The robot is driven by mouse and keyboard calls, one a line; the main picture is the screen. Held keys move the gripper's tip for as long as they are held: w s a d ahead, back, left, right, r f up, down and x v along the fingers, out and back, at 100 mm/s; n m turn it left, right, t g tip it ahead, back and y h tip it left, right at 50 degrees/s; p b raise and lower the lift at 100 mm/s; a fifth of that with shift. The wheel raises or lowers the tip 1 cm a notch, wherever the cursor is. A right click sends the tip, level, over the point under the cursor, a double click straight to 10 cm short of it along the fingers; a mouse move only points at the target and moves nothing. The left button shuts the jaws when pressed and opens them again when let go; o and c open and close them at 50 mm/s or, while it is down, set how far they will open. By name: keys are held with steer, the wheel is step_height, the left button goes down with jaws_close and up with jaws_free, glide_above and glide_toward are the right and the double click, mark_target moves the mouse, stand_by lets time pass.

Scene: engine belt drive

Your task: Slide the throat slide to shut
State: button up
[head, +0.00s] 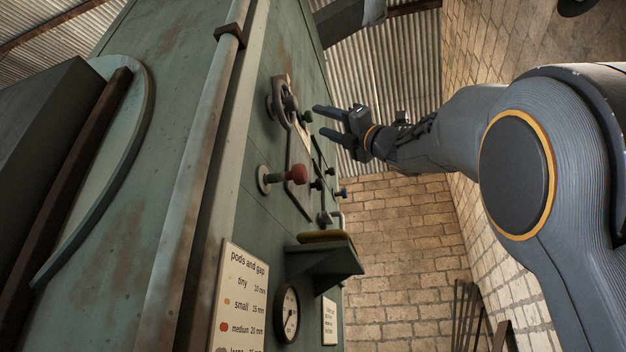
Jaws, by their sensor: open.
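My gripper (319,120) is open and empty, reaching left toward the green machine panel (262,215). A dark ring-shaped handle (281,102) is just left of that knob.
A small shelf (325,258) with a yellowish thing (321,237) on it juts out below the knobs. A round gauge (287,314) and a "pods and gap" sign (239,297) are lower. A vertical pipe (200,160) runs left. Open space lies before the brick wall (405,235).

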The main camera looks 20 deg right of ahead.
mark_target(312, 118)
steer(key=shift+p+x, duration=1.35)
steer(key=shift+x, duration=1.2)
